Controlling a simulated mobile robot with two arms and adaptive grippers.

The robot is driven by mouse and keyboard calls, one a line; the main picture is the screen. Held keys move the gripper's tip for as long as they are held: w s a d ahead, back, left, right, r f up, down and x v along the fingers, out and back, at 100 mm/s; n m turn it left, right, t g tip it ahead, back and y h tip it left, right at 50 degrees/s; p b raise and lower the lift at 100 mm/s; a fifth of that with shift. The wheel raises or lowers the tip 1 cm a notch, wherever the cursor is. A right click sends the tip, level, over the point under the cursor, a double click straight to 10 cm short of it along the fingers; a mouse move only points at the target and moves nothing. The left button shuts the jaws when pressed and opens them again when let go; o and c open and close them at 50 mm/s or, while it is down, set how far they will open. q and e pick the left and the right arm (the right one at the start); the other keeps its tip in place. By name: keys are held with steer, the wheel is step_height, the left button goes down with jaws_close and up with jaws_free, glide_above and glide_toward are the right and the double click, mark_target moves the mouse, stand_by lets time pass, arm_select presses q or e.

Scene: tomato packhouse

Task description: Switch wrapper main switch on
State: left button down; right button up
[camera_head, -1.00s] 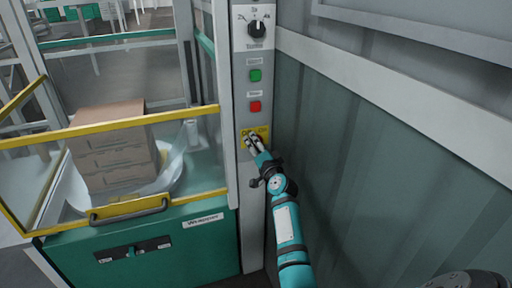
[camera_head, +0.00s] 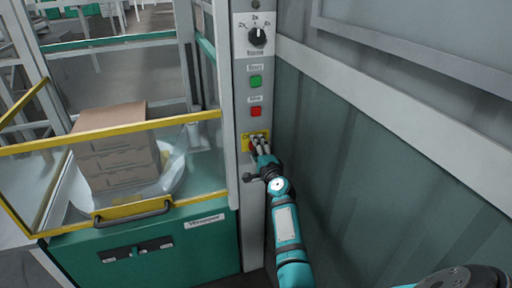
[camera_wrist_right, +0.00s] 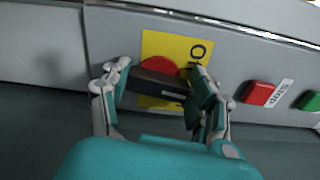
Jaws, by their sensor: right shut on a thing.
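The wrapper main switch is a dark bar handle (camera_wrist_right: 160,85) on a red disc (camera_wrist_right: 158,66), mounted on a yellow plate (camera_wrist_right: 180,48). The plate also shows in the head view (camera_head: 246,140), low on the grey control panel. In the wrist view the bar lies roughly along the panel's long edges. My right gripper (camera_wrist_right: 160,92) has a finger at each end of the bar and is shut on it; it also shows in the head view (camera_head: 260,146), covering most of the switch. The plate's lettering is partly hidden. My left gripper is not in view.
Above the switch are a red stop button (camera_head: 256,111), a green button (camera_head: 256,81) and a black rotary knob (camera_head: 257,37). The wrapper (camera_head: 150,255), with a stacked carton (camera_head: 112,145) behind a yellow-framed guard (camera_head: 120,129), stands left. A green-grey wall (camera_head: 400,170) closes the right.

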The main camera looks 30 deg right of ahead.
steer(key=shift+s+f+m+p, duration=0.1)
steer(key=shift+m+p, duration=0.55)
steer(key=shift+m, duration=1.55)
steer(key=o, duration=1.2)
steer(key=v, duration=0.7)
steer(key=shift+s, duration=0.25)
